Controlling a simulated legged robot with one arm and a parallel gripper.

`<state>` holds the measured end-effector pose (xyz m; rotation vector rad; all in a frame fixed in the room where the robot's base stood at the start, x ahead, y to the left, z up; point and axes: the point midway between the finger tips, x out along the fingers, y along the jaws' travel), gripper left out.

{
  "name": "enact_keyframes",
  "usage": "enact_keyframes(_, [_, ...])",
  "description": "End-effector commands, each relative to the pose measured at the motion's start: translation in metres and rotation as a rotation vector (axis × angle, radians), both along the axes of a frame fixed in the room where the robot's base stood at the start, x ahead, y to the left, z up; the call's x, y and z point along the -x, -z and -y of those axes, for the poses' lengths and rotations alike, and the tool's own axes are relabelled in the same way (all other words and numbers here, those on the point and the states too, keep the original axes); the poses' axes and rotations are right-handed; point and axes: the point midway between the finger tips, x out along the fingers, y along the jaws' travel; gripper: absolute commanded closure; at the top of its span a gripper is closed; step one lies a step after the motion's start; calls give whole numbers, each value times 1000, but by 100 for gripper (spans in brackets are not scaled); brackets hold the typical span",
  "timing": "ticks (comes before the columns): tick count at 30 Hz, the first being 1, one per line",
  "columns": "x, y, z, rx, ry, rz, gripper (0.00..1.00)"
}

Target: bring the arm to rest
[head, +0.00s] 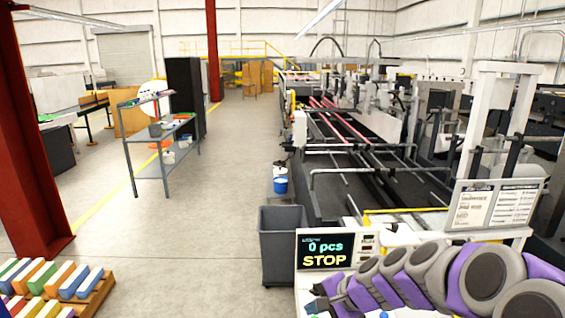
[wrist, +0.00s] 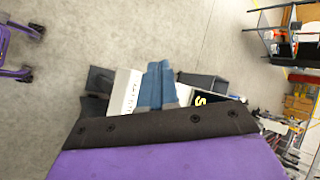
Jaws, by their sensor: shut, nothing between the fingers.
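My gripper (head: 318,306) is at the bottom of the head view, at the left end of my purple and grey arm. The arm reaches in from the lower right, low in front of the machine's white control box. In the wrist view my gripper's blue fingers (wrist: 157,84) lie side by side with no gap, and nothing is between them. The purple and black wrist body fills the bottom of that view. The display (head: 325,252) on the control box reads "0 pcs" and "STOP". Part of it shows beside the fingers in the wrist view (wrist: 207,100).
A grey bin (head: 282,240) stands left of the control box. The folder gluer (head: 370,160) runs back behind it. Coloured cartons (head: 58,282) on a wooden pallet are at lower left, beside a red column (head: 28,150). A shelf rack (head: 160,135) stands farther back. The middle floor is clear.

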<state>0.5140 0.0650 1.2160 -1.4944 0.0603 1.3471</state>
Motion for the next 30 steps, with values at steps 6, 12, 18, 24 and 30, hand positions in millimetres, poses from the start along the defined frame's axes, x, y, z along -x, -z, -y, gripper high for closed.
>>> enact_keyframes(6, [103, -2, -26, 201, -342, 5, 100])
enact_keyframes(12, [196, 10, -12, 397, -599, -42, 100])
enact_keyframes(18, [280, 24, 25, 574, -788, -133, 100])
enact_keyframes(24, [330, 31, 55, 673, -877, -216, 100])
enact_keyframes(30, [342, 31, 64, 698, -898, -235, 100])
